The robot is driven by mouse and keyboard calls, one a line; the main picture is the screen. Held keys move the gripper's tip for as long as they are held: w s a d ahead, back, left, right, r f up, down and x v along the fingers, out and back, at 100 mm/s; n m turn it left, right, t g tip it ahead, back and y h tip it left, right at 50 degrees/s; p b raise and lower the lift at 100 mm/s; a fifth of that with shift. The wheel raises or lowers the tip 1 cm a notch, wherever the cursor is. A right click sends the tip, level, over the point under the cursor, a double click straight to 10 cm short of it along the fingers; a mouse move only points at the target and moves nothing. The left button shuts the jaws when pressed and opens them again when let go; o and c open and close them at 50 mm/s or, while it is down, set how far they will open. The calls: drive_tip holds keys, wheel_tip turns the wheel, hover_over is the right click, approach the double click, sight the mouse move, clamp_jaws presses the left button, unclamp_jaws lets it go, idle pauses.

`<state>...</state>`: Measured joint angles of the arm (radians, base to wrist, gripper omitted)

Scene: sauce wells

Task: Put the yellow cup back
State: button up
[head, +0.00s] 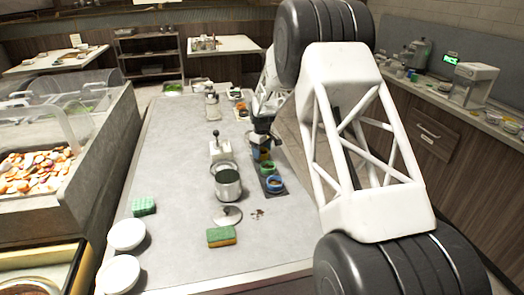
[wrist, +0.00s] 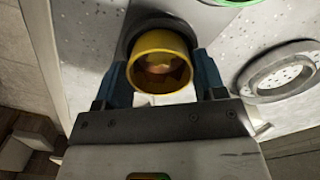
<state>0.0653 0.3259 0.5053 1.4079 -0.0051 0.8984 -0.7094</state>
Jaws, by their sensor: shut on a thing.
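The yellow cup (wrist: 160,62) is between the two blue fingers of my gripper (wrist: 163,82) in the wrist view, with its open mouth facing the camera. My gripper is shut on it. In the head view my gripper (head: 262,143) is over the far end of a dark holder (head: 273,192), and a bit of the yellow cup (head: 264,156) shows below it. A dark round edge (wrist: 133,27) shows behind the cup in the wrist view; I cannot tell whether the cup is seated or held above it. A green-rimmed cup (head: 266,168) and a blue cup (head: 275,184) stand nearer in the holder.
A metal pot (head: 228,185) stands left of the holder, with a lid (head: 228,215) and a green-topped sponge (head: 221,237) nearer. White bowls (head: 126,234) are at the left edge. A grey ring (wrist: 283,76) lies right of the cup in the wrist view. The counter's left middle is clear.

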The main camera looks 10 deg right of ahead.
drive_tip(key=shift+f, duration=0.2)
drive_tip(key=o, duration=1)
drive_tip(key=shift+r, duration=0.15)
wheel_tip(320, 180, up, 8)
idle(0.7)
drive_tip(key=shift+s, duration=0.1)
